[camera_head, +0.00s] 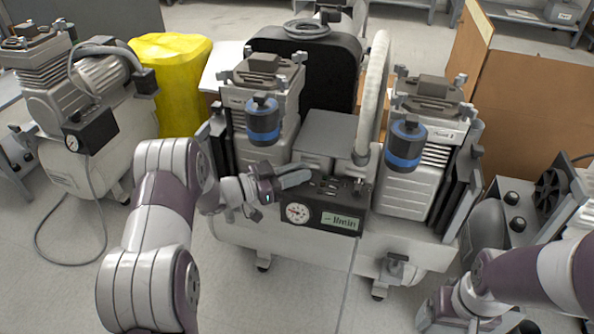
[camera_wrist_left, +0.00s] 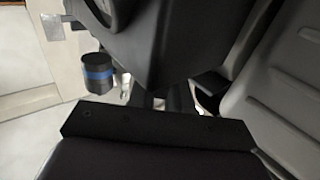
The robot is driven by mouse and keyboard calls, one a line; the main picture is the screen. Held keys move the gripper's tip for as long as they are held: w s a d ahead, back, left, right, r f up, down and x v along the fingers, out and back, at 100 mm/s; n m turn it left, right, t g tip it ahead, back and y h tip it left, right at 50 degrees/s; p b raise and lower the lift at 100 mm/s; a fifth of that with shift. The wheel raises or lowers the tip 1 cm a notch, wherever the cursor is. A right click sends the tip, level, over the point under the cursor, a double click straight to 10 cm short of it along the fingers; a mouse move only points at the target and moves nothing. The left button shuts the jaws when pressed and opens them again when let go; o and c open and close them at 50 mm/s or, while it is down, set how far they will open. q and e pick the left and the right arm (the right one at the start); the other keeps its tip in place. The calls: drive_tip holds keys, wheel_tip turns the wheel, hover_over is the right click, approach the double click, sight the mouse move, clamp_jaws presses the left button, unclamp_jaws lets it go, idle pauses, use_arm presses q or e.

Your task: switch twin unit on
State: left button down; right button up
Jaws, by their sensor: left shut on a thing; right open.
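The twin unit is a pale compressor on a wheeled tank (camera_head: 290,245), with two ribbed grey motor heads (camera_head: 410,185) and blue-banded dark filters (camera_head: 263,120). Its black control box (camera_head: 335,216) at the front middle has a round gauge and a green label. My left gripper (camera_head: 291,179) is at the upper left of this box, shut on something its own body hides. The left wrist view shows dark surfaces close up and a blue-banded filter (camera_wrist_left: 98,75); the gripped part cannot be made out. My right gripper (camera_head: 447,312) is open at the lower right, away from the control box.
Another compressor (camera_head: 75,150) with a hose stands at the left, by a yellow covered thing (camera_head: 172,80). A brown panel (camera_head: 530,105) stands behind at the right. More equipment (camera_head: 530,205) is at the right edge. Clear floor (camera_head: 265,310) lies in front.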

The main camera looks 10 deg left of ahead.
use_arm(q)
drive_tip(key=shift+r+m+g+h+p, duration=0.1)
drive_tip(key=shift+m+g+h+p, duration=0.55)
drive_tip(key=shift+g, duration=0.25)
drive_tip(key=shift+m+g+h, duration=0.45)
drive_tip(key=shift+m+g, duration=0.3)
drive_tip(key=shift+g, duration=0.15)
drive_tip(key=m+g+h, duration=0.1)
drive_tip(key=m+g, duration=0.1)
drive_tip(key=g, duration=0.1)
drive_tip(key=shift+f+p, duration=0.2)
drive_tip(key=shift+p, duration=0.1)
drive_tip(key=shift+m+g+h, duration=0.3)
drive_tip(key=shift+m+g, duration=0.5)
drive_tip(key=shift+g, duration=0.8)
